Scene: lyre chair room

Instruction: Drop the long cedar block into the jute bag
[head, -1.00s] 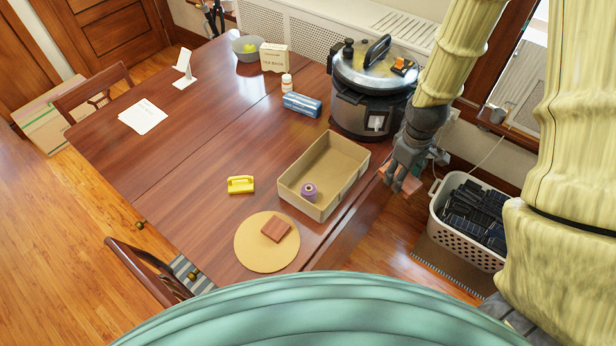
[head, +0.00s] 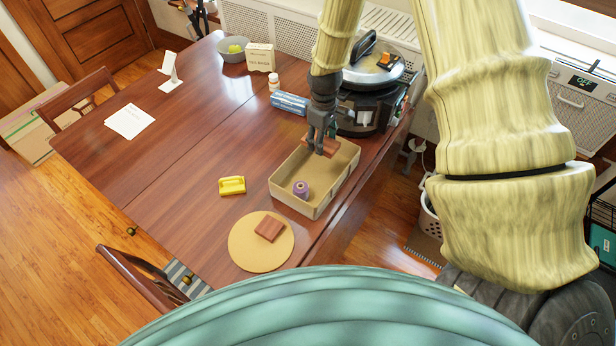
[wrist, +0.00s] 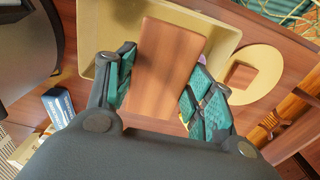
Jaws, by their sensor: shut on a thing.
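My gripper (head: 320,138) is shut on a long reddish-brown wooden block, the cedar block (head: 329,148). In the wrist view the block (wrist: 165,65) sits between the two green-padded fingers of my gripper (wrist: 160,95). In the head view my gripper and the block are over the far end of a tan open box (head: 276,196). The gap in height is hard to tell. A shorter reddish-brown block (head: 269,229) lies on a round tan mat (head: 255,260). I see nothing that is clearly a jute bag.
A purple spool (head: 301,188) stands in the tan box. A yellow item (head: 232,185) lies on the wooden table (head: 165,165). The table's left middle is clear.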

